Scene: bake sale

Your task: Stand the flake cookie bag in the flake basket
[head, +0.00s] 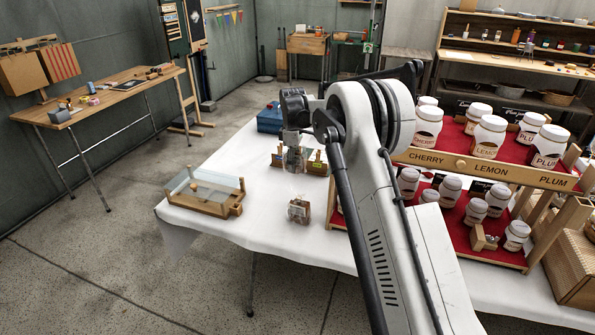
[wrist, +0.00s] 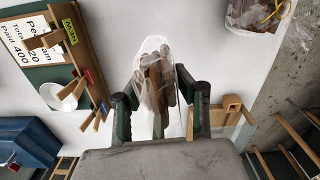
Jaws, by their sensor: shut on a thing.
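My gripper (head: 293,135) points down over the white table, in the middle of the head view. It is shut on a clear bag of brown stick-shaped pieces, which looks like the flake cookie bag (wrist: 154,72). In the wrist view the bag sits between the dark fingers of my gripper (wrist: 160,88), with its clear top spread out. In the head view the bag (head: 294,160) hangs under the gripper; whether it touches the table is unclear. I cannot make out a basket marked for flakes in either view.
Another clear bag (head: 299,211) stands nearer the front and shows at the wrist view's top right (wrist: 255,14). A glass-topped wooden case (head: 205,191) is left, a blue box (head: 270,118) behind. A jar rack (head: 490,172) fills the right. Bare tabletop (head: 255,215) lies between.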

